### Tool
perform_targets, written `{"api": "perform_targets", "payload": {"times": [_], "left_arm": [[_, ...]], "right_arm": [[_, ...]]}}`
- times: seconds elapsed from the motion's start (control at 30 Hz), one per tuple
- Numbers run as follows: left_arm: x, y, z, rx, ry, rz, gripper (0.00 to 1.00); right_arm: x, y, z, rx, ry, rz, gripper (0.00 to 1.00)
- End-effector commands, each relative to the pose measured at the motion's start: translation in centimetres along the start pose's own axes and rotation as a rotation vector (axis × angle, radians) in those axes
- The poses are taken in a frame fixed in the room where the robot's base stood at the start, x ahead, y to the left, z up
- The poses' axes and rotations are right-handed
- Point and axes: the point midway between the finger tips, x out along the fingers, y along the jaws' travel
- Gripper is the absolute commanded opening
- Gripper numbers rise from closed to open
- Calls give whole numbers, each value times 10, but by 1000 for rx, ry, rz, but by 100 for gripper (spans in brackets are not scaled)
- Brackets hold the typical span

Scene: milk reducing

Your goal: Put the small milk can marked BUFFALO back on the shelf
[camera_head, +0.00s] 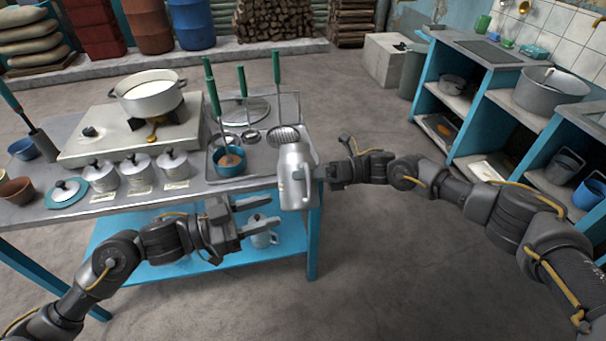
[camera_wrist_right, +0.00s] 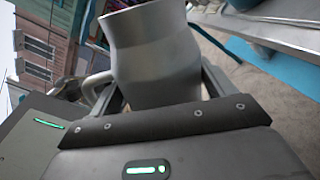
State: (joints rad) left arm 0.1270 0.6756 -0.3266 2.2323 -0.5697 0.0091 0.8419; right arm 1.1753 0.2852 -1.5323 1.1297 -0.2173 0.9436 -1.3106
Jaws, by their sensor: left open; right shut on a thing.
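A grey metal milk can (camera_head: 297,170) is held upright at the table's right front corner. My right gripper (camera_head: 322,173) is shut on it from the right. In the right wrist view the can (camera_wrist_right: 155,50) sits between the fingers, its handle at the left; no marking is readable. My left gripper (camera_head: 275,211) is open and empty, left of and below the held can, in front of the table. A second metal can (camera_head: 262,238) stands on the blue lower shelf (camera_head: 190,262) under the table, partly hidden behind my left gripper; its marking cannot be read.
The table (camera_head: 225,193) carries three lidded pots with labels, a white pot (camera_head: 150,95) on a burner, a blue cup (camera_head: 229,160) and green-handled ladles. A blue shelf unit (camera_head: 455,118) with pots stands at the right. The floor between is clear.

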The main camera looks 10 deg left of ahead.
Motion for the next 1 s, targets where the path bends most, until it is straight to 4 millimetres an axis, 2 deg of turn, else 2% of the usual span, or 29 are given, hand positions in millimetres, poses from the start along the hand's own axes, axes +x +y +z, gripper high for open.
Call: {"api": "perform_targets", "payload": {"times": [0.23, 0.33, 0.37, 0.47, 0.57, 0.7, 0.87, 1.0], "left_arm": [[-5, 2, 3, -10, -3, 1, 43], [-1, 14, 16, -73, 11, -3, 43], [0, 13, 25, -104, 10, -16, 43], [2, -2, 62, -214, -3, -89, 43], [0, -21, 112, -329, -31, -189, 43], [-12, -39, 190, -453, -95, -337, 43], [-36, -40, 278, -556, -194, -486, 43], [-62, -26, 352, -626, -300, -598, 43]], "right_arm": [[0, 1, 1, -2, -1, 1, 46], [0, 0, 1, -2, -1, 1, 46], [0, 0, 1, -2, -1, 1, 46], [0, 1, 1, -2, -1, 1, 46], [0, 1, 1, -2, -1, 1, 46], [0, 1, 1, -2, -1, 1, 46], [0, 1, 1, -2, -1, 1, 46], [0, 1, 1, -2, -1, 1, 46]]}}
